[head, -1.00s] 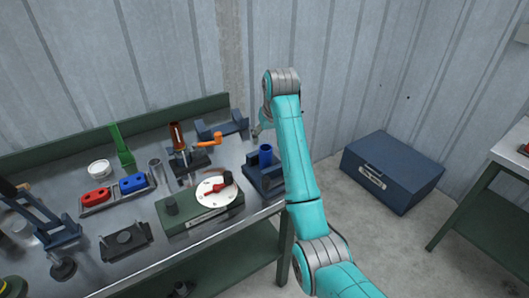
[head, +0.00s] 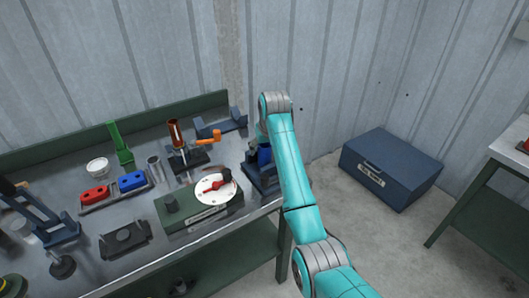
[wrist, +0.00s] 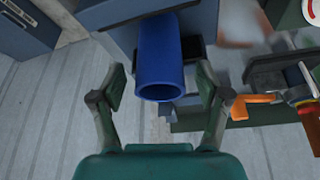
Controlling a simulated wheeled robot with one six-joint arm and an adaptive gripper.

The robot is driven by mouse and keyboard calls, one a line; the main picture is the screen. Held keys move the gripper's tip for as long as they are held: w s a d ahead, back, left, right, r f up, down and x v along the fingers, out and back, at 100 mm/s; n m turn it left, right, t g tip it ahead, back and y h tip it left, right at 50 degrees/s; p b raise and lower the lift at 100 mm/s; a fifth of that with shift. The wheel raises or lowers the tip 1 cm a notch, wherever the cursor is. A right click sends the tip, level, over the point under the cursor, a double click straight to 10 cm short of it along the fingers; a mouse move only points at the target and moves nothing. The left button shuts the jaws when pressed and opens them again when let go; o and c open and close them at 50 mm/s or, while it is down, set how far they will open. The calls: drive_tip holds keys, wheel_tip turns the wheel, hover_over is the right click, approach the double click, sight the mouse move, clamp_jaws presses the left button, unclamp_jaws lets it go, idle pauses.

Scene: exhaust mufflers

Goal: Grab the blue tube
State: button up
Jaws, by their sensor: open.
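The blue tube (wrist: 161,62) stands in a dark blue holder on the workbench. In the wrist view it lies between the two open fingers of my gripper (wrist: 160,92), with its open end toward the palm and gaps on both sides. In the head view the blue tube (head: 264,154) is partly hidden behind my teal arm. The holder (head: 262,181) sits at the bench's right end. The gripper itself is mostly hidden behind the arm in the head view.
Left of the holder are a green box with a white dial (head: 215,189) and a clamp with an orange handle (head: 208,135). A dark blue bracket (head: 232,121) lies behind. A blue toolbox (head: 390,168) stands on the floor at right.

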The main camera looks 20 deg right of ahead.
drive_tip(key=c, duration=1.3)
drive_tip(key=shift+r, duration=0.15)
